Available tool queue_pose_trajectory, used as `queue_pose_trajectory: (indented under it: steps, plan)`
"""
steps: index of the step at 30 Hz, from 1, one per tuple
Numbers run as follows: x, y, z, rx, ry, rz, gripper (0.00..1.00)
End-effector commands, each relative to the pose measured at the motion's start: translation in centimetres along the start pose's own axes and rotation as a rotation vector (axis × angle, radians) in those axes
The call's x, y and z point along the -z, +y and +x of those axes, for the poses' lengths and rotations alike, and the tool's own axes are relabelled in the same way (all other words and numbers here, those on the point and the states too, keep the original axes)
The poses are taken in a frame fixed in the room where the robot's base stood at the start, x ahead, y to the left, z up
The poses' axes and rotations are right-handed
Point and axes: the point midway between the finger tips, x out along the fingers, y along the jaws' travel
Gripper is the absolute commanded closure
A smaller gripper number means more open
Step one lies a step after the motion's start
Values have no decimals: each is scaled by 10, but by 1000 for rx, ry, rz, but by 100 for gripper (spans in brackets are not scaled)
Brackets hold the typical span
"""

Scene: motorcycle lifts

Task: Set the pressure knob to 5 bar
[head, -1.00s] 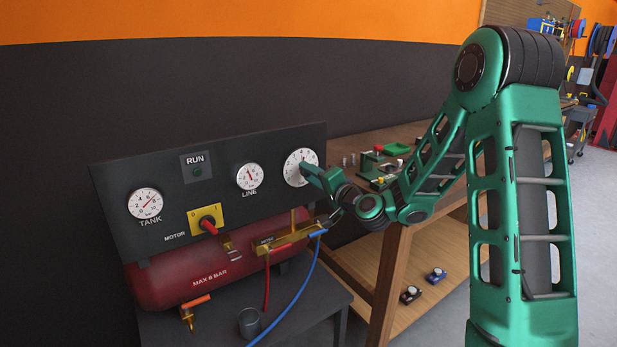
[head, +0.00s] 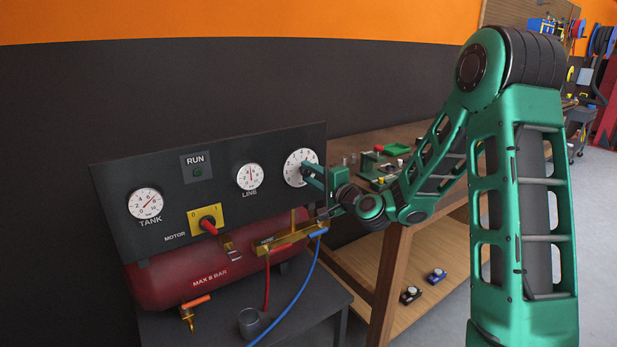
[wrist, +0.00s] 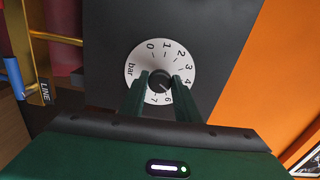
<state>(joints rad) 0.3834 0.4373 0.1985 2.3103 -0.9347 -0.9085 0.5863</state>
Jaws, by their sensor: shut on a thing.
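The pressure knob (wrist: 159,81) is a small dark knob in the middle of a round white dial (wrist: 134,83) marked 0 to 7 and "bar". In the head view the dial (head: 292,166) is at the panel's right end. My gripper (wrist: 162,79) is shut on the knob, one finger on each side. In the head view my gripper (head: 309,172) covers the dial's right part. A pale mark on the knob seems to point to the lower right, near 5 to 6. The right finger hides the 5, so the exact setting is unclear.
The LINE gauge (head: 250,176) has its needle about upright. The TANK gauge (head: 145,204), RUN lamp (head: 197,171) and yellow motor switch (head: 194,221) share the dark panel. A brass manifold (head: 286,238) with hoses lies below my gripper. A wooden bench (head: 395,260) stands to the right.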

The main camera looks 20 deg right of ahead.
Motion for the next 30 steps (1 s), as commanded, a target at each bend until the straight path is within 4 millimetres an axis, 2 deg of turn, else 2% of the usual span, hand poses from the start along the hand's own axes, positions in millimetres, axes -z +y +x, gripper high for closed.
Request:
queue_pose_trajectory:
  steps: [3,4,6,14,19,23,30]
  plan:
    - [3,5,-2,-10,6,-2,93]
    - [3,5,-2,-10,6,-2,64]
    - [3,5,-2,-9,5,-2,52]
    - [1,2,-1,-4,3,-1,52]
    - [2,2,-11,-5,3,-1,52]
    - [2,2,-32,-6,5,3,52]
    - [3,4,-82,-9,8,3,52]
